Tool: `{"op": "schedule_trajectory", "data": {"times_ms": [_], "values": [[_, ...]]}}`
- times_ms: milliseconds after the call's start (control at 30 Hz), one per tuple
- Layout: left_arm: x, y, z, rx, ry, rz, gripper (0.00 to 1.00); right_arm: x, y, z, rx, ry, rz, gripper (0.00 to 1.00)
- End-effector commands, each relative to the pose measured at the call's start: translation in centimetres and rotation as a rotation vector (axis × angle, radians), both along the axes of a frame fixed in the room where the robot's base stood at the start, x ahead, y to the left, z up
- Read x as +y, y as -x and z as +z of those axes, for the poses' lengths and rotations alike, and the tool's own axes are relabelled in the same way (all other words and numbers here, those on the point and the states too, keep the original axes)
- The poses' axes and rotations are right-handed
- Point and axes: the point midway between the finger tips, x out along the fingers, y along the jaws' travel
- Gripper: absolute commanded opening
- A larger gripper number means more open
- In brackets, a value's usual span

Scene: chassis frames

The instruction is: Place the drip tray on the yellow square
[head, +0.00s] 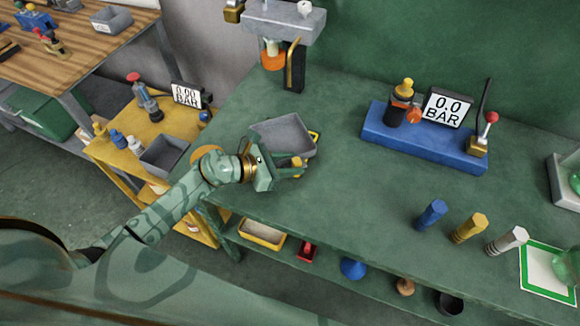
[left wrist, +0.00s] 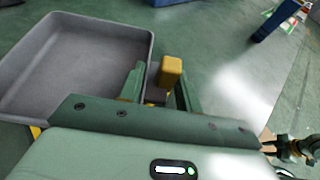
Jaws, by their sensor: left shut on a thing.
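The drip tray (head: 284,132) is a grey, shallow, empty tray at the left end of the green bench. It also fills the upper left of the left wrist view (left wrist: 75,60). My left gripper (head: 296,166) is at its near right side, shut on a small yellow grip (left wrist: 171,70) beside the tray wall. I cannot tell whether the tray rests on the bench. Part of what looks like my right gripper (left wrist: 290,149) shows small at the lower right of the left wrist view.
A blue base (head: 420,138) with a gauge and a red-knobbed lever stands right of the tray. A grey press (head: 285,25) stands behind it. Blue, yellow and white posts (head: 469,227) stand front right. The bench middle is clear. A yellow cart (head: 140,140) is at left.

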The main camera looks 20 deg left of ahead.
Motion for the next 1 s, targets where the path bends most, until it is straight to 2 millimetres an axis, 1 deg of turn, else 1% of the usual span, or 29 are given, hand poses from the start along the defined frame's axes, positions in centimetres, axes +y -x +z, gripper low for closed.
{"op": "schedule_trajectory", "data": {"times_ms": [33, 67, 267, 400, 433, 500, 733, 833, 933, 1000], "values": [[0.0, -0.1, -0.5, -0.002, 0.001, 0.001, 0.07, -0.1, 0.1, -0.4, 0.002, 0.002, 0.001, 0.36], [0.0, -0.1, -0.6, -0.002, 0.001, 0.001, 0.07, -0.2, 0.1, -0.4, 0.002, 0.003, 0.001, 0.36], [0.0, 0.0, -0.5, -0.004, -0.001, 0.000, 0.07, -0.6, 0.1, -0.2, 0.002, 0.008, 0.003, 0.36], [0.0, 0.0, -0.8, -0.003, -0.001, -0.001, 0.07, -0.8, 0.1, -0.5, 0.003, 0.010, 0.002, 0.36], [0.0, 0.0, -0.8, -0.002, -0.001, -0.001, 0.39, -0.8, 0.1, -0.5, 0.003, 0.010, 0.002, 0.36], [0.0, 0.0, -0.8, -0.002, -0.001, -0.001, 0.56, -0.8, 0.1, -0.4, 0.002, 0.009, 0.002, 0.36], [0.0, 0.0, -0.7, -0.002, -0.001, -0.001, 0.56, -0.8, 0.0, -0.4, 0.002, 0.010, 0.001, 0.36], [0.0, 0.0, -0.2, -0.003, 0.000, -0.001, 0.56, -0.8, 0.0, 0.0, 0.000, 0.011, 0.001, 0.36], [1.0, 0.8, 0.0, -0.002, -0.003, 0.001, 0.56, -0.8, -0.1, 0.0, -0.001, 0.010, 0.001, 0.36], [2.0, 1.8, 0.6, -0.002, -0.006, -0.001, 0.56, -0.8, -0.2, 0.2, -0.002, 0.010, 0.001, 0.36]]}}
